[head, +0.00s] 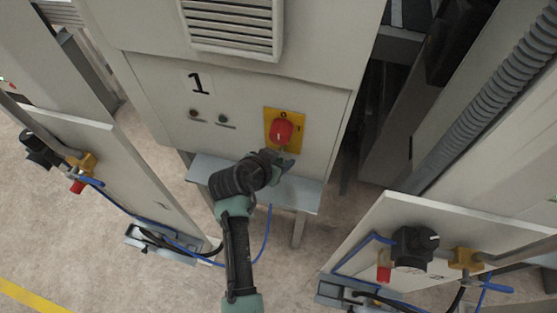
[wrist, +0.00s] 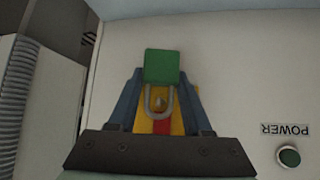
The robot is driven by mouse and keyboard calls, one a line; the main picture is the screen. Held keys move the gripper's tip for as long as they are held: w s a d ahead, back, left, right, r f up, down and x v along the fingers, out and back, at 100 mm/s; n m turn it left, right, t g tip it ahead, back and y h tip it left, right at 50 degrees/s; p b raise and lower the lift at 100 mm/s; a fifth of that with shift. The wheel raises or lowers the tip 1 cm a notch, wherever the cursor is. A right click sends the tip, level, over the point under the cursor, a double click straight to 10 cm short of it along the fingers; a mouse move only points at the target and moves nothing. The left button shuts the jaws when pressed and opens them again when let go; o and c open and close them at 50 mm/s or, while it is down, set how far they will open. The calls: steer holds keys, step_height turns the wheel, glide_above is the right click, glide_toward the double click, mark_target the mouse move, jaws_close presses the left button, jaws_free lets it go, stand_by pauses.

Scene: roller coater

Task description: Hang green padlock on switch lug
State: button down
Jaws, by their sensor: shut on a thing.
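The green padlock (wrist: 161,66) is between the fingertips of my gripper (wrist: 162,82), which is shut on its body. Its grey shackle (wrist: 147,105) points to the bottom of the wrist view, which sees the panel upside down. Behind the shackle are the yellow switch plate (wrist: 179,122) and red switch handle (wrist: 161,127). A small shape shows inside the shackle loop; I cannot tell if it is the lug or whether the shackle is around it. In the head view my gripper (head: 284,161) is just below the red switch (head: 281,131) on its yellow plate (head: 299,118). The padlock is not clear there.
The switch is on a pale cabinet (head: 235,90) marked 1, with two small indicators left of it. A grey shelf (head: 305,195) juts out below my gripper. A POWER button (wrist: 289,156) shows in the wrist view. Machine panels with blue hoses stand on both sides.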

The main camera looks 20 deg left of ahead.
steer(key=shift+w+d, duration=0.25)
steer(key=shift+w, duration=0.05)
steer(key=shift+c, duration=1.3)
jaws_free()
steer(key=shift+s+a+r, duration=0.35)
steer(key=shift+s+r, duration=0.05)
steer(key=shift+r, duration=0.2)
steer(key=b+v, duration=0.2)
steer(key=v, duration=1)
steer(key=shift+s+f, duration=0.25)
steer(key=shift+s, duration=0.05)
